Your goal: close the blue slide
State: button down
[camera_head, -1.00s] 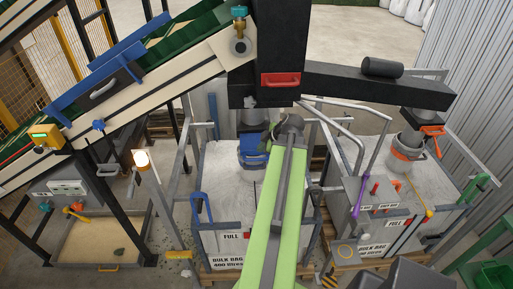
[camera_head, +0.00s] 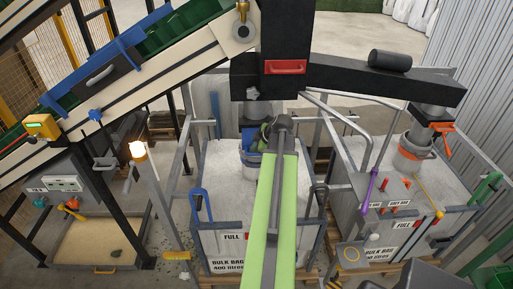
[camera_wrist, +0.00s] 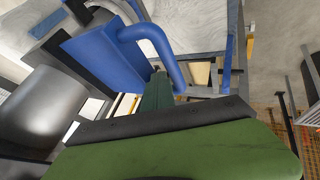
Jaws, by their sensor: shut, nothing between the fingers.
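The blue slide (camera_head: 250,136) is at the spout under the black column in the head view, above the left bulk bag. My arm partly covers it. In the wrist view a blue plate (camera_wrist: 100,62) with a bent blue handle (camera_wrist: 165,48) stands close in front of my gripper, beside a grey cylinder. My gripper (camera_wrist: 156,78) is shut with nothing in it, its narrow green tip close below the handle. I cannot tell whether it touches.
The left bulk bag (camera_head: 212,160) stands below, inside a grey rail frame with a blue hook (camera_head: 200,203). A second bag with an orange-handled spout (camera_head: 441,130) stands right. A conveyor (camera_head: 130,90) slopes at left.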

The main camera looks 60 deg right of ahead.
aim_at(253, 128)
jog(key=w+d, duration=0.2)
jog(key=d, duration=0.1)
jog(key=w+d, duration=0.2)
jog(key=d, duration=0.1)
jog(key=w+d, duration=0.3)
jog(key=shift+d, duration=0.4)
jog(key=shift+w+d+r, duration=0.15)
jog(key=shift+d, duration=0.05)
jog(key=shift+r, duration=0.1)
